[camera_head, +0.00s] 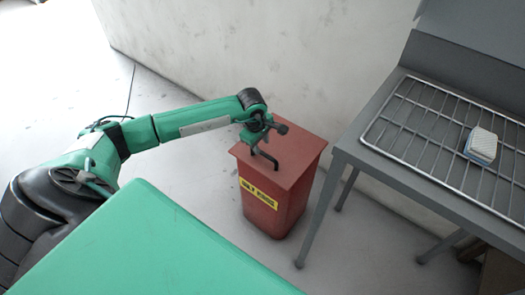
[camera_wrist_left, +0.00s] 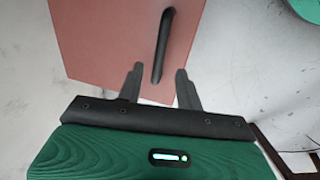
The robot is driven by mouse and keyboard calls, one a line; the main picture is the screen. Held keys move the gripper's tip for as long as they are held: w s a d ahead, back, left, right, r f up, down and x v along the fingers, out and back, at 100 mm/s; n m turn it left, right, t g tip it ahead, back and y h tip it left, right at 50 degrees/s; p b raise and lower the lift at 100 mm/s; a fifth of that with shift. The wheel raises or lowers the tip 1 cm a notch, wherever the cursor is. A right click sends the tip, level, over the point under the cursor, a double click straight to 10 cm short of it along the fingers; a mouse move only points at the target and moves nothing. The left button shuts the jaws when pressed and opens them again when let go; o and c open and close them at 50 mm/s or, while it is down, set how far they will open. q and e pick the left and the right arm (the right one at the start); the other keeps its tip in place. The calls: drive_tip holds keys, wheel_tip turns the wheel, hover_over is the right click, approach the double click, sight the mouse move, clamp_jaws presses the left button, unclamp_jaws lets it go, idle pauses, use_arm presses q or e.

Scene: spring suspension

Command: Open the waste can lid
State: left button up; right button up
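The waste can (camera_head: 272,200) is a red, square bin with a yellow label, standing on the floor by the wall. Its flat red lid (camera_head: 300,150) looks closed. A dark bar handle (camera_head: 265,158) is on the lid; it also shows in the left wrist view (camera_wrist_left: 163,45). My left gripper (camera_head: 258,140) is just above the lid at the handle. In the left wrist view its two dark fingers (camera_wrist_left: 159,72) are apart, with the handle's near end between them in the picture. I cannot tell whether they touch it. My right gripper is not in view.
A grey metal table (camera_head: 425,200) stands right of the can, its leg close to it. A wire rack (camera_head: 420,125) and a white-and-blue block (camera_head: 481,145) are on it. The wall (camera_head: 260,50) is behind the can. Floor left of the can is clear.

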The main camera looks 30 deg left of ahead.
sight(263, 153)
use_arm(q)
drive_tip(key=f, duration=0.2)
drive_tip(key=w+f, duration=0.1)
drive_tip(key=f, duration=0.1)
drive_tip(key=shift+f, duration=0.4)
clamp_jaws()
